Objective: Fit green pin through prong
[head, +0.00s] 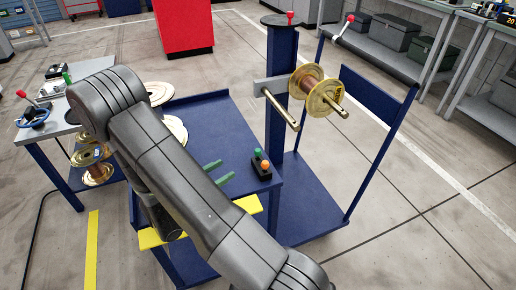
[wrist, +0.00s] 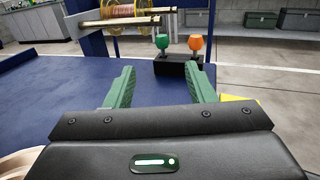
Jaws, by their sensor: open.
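A green pin (head: 257,153) stands upright in a small black block (head: 262,168), beside an orange pin (head: 265,164). In the wrist view the green pin (wrist: 162,42) stands at the left of the block, just beyond my fingertips. My gripper (head: 218,172) has green fingers, spread open and empty, pointing at the block. A bare metal prong (head: 284,110) sticks out from the blue post (head: 279,75). A second prong (head: 336,107) carries a copper-coloured spool (head: 307,86) with gold flanges. Any pin hole in the prongs is too small to tell.
The block stands on the blue table (head: 205,112) near its edge. A blue frame (head: 375,105) stands right of the post. A grey side table (head: 52,118) is at left.

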